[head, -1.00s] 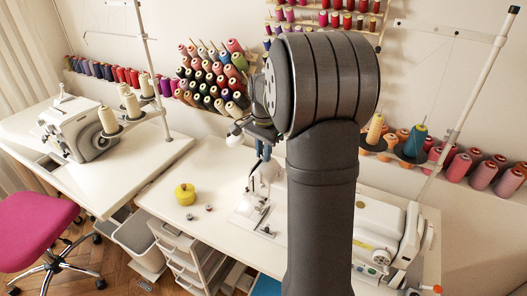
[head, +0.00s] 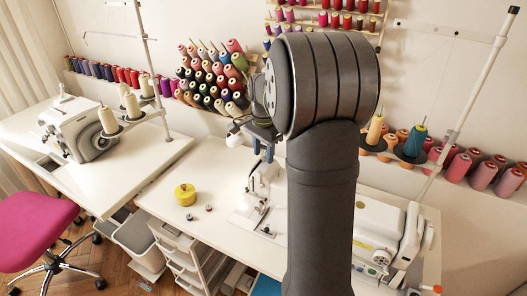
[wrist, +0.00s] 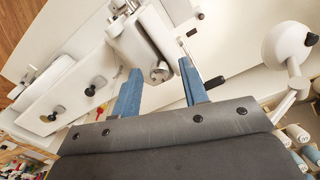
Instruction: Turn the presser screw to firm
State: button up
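The white sewing machine (head: 385,240) stands on the right table, its middle hidden behind my arm. In the wrist view its head (wrist: 140,42) is close, with a small round grey metal end, which looks like the presser screw (wrist: 160,73), sticking out toward me. My gripper (wrist: 160,68) is open, with one blue finger to each side of that screw. Gaps show between the screw and both fingers. In the head view my gripper (head: 262,152) is above the needle end of the machine, and the screw cannot be made out there. Any firmness marking is not readable.
A white lamp head (wrist: 286,44) on a bent arm is right of the fingers in the wrist view. A yellow tin (head: 185,195) and small bobbins (head: 209,208) lie on the table (head: 215,165). Thread cones (head: 412,142) stand behind the machine.

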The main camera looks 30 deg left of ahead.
aim_at(263, 154)
notch_tip(263, 154, up, 18)
jog(key=shift+f, duration=0.25)
dwell(0.3)
jog(key=shift+f, duration=0.1)
dwell(0.3)
notch_tip(263, 154, down, 17)
jog(key=shift+f, duration=0.2)
dwell(0.4)
